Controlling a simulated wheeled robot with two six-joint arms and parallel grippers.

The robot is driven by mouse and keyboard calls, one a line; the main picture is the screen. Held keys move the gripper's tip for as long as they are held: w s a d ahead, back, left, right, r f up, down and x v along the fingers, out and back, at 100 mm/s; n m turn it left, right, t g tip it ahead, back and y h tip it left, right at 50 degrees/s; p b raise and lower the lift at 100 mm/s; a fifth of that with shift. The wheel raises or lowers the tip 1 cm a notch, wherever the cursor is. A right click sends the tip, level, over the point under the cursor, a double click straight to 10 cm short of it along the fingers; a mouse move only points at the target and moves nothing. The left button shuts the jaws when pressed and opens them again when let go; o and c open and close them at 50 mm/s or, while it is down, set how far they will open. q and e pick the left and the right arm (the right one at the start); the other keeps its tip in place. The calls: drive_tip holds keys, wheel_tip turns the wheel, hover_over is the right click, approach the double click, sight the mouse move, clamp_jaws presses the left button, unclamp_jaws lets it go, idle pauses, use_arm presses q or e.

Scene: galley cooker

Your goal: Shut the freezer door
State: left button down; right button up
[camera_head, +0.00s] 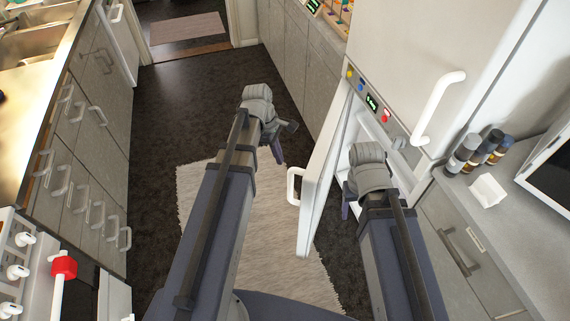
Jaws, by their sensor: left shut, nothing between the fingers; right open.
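The white freezer door (323,180) stands open below the control panel, swung out into the aisle. Its white handle (294,186) is on the side facing the aisle. The lit freezer interior (374,129) shows behind the door, partly hidden by my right arm. My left gripper (279,150) is shut and empty, on the aisle side of the door, apart from it and farther from me than the handle. My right gripper (347,208) is open and empty, on the inner side of the door near the opening. Its fingers are partly hidden, so I cannot tell whether they touch the door.
The upper fridge door (430,60) is shut, with a long white handle (437,107). Bottles (480,149) stand on the right counter. Grey cabinets (85,120) line the left side. A light rug (200,205) lies on the dark floor; the aisle beyond my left gripper is clear.

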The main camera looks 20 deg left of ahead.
sight(315, 174)
use_arm(q)
drive_tip(key=d+f+b, duration=0.6)
drive_tip(key=f+b, duration=0.1)
drive_tip(key=f, duration=0.1)
drive_tip(key=shift+s+f, duration=0.15)
drive_tip(key=shift+s, duration=0.05)
idle(0.4)
